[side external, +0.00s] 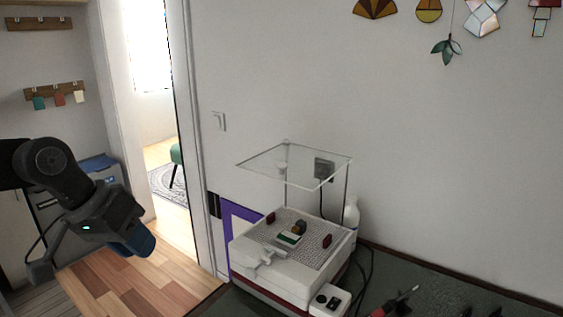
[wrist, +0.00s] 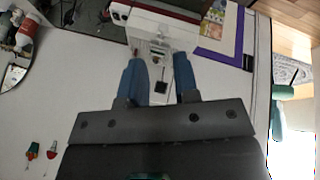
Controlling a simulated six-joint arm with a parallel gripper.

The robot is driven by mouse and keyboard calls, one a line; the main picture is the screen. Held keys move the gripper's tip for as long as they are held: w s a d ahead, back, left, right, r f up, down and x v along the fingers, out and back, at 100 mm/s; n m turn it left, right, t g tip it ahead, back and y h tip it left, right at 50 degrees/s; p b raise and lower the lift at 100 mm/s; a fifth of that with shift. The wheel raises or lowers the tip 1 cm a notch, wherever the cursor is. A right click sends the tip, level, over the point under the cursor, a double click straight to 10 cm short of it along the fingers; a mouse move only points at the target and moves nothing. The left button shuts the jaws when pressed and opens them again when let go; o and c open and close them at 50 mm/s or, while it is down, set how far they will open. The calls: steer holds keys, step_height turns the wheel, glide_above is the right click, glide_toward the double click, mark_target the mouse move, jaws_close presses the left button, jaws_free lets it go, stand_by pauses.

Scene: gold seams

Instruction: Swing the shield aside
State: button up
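The shield (side external: 296,165) is a clear flat pane. In the side external view it lies roughly level above the white grinder (side external: 290,287), carried on thin uprights at its back. My gripper (side external: 138,245) is well to the left of the grinder and shield, apart from both, with blue fingers. In the wrist view the two blue fingers of my gripper (wrist: 161,75) stand apart with nothing held between them. Part of the white grinder (wrist: 165,27) shows beyond the fingertips; I cannot make out the shield clearly there.
On the grinder's grid top sit small dark red blocks (side external: 327,241) and a small stack of coloured pieces (side external: 290,236). A white bottle (side external: 351,214) stands behind it. Cables and a red-handled tool (side external: 392,305) lie on the dark bench at right. Space between gripper and grinder looks clear.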

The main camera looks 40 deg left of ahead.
steer(key=o, duration=0.4)
steer(key=w+r+n+h, duration=0.1)
steer(key=w+n, duration=0.2)
steer(key=w, duration=0.1)
steer(key=w+r+n+h, duration=0.2)
steer(key=w+n, duration=0.2)
steer(key=w+r+n+h, duration=0.1)
steer(key=w+n, duration=0.2)
steer(key=w, duration=0.1)
steer(key=shift+w+a+r+t+h, duration=0.15)
steer(key=shift+w+a+t+h, duration=0.05)
steer(key=shift+t+h, duration=0.1)
steer(key=n+t+h, duration=0.3)
steer(key=n+t, duration=0.1)
steer(key=n, duration=0.9)
glide_toward(274, 174)
step_height(274, 174, up, 4)
steer(key=s+a, duration=0.2)
steer(key=x, duration=1.3)
steer(key=shift+r, duration=0.15)
steer(key=shift+c, duration=0.4)
steer(key=shift+s, duration=0.1)
jaws_close()
